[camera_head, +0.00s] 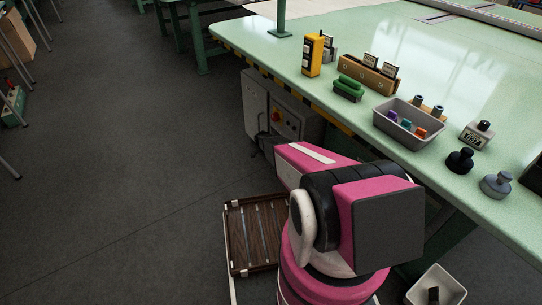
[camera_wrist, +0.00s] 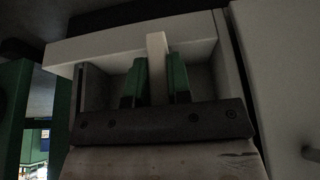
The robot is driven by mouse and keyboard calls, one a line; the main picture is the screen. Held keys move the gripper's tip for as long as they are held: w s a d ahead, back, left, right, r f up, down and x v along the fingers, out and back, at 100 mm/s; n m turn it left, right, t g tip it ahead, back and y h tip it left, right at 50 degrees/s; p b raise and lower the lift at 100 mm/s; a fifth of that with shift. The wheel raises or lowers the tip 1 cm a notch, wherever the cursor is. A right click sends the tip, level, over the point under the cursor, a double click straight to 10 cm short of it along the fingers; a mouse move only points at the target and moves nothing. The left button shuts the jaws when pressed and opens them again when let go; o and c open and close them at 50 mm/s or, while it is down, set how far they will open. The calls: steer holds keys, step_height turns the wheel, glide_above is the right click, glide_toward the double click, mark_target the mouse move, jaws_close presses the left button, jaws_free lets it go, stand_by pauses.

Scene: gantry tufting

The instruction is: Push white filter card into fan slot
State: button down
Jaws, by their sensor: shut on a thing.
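In the wrist view my gripper (camera_wrist: 161,82) has two green fingers shut on a pale upright strip (camera_wrist: 156,55), which looks like part of the white filter card. A wide pale bar (camera_wrist: 90,45) crosses just beyond the fingertips and meets the strip; I cannot tell whether it belongs to the card or to the housing. The fan slot is not clearly seen, and how far the card is in it cannot be told. The grey cabinet (camera_head: 258,103) stands under the table, beyond my arm.
The green table (camera_head: 350,30) overhangs the cabinet, with a striped front edge. On it stand a yellow device (camera_head: 312,56), a wooden card holder (camera_head: 366,75), a grey tray (camera_head: 428,135) and dark knobs. A slatted crate (camera_head: 232,240) is on the floor. Floor at left is mostly clear.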

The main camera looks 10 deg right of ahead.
steer(key=shift+w+d, duration=0.2)
steer(key=shift+d, duration=0.25)
steer(key=shift+w+d, duration=0.2)
steer(key=shift+d, duration=0.25)
steer(key=c, duration=1)
jaws_free()
steer(key=v, duration=1.1)
